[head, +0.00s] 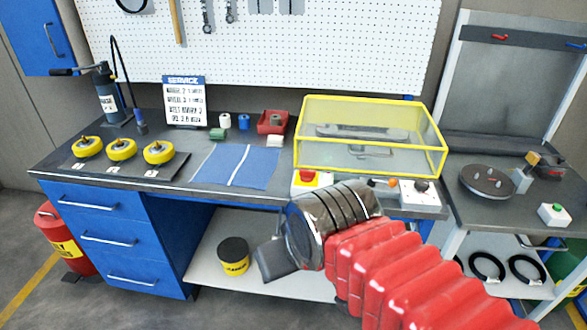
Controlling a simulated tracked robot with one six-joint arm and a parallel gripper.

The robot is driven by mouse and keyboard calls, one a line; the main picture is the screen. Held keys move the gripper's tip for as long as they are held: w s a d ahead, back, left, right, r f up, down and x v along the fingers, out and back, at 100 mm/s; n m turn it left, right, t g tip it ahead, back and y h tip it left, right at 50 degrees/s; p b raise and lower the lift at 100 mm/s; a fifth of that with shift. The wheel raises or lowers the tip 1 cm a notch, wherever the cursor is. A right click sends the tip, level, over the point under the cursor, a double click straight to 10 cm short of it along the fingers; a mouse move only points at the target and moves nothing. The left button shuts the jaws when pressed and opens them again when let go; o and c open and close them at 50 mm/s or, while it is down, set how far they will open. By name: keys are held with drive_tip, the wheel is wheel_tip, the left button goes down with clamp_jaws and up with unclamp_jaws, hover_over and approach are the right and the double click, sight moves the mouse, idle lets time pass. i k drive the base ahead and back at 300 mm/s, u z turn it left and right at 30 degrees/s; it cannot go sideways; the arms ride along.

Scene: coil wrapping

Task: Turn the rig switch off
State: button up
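A white control box (420,197) with a dark rotary knob (422,186) sits at the bench's front edge, right of centre. It looks like the rig switch, but its setting is too small to read. Left of it, a red push button (308,176) on a yellow and white box stands at the same edge. A yellow-framed clear case (371,137) with metal parts inside stands behind them. My gripper (268,262) is in front of and below the bench edge, left of the knob and apart from it. Its fingers are mostly hidden, so its opening cannot be told.
A blue mat (236,165), yellow wheels (121,149) and a red bin (275,122) are on the bench. A side table at right holds a round plate (487,181) and a green-button box (553,214). A black and yellow tub (234,256) stands on the lower shelf.

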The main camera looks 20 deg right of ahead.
sight(306, 175)
drive_tip(key=z, duration=0.05)
drive_tip(key=i, duration=1)
drive_tip(key=u, duration=0.1)
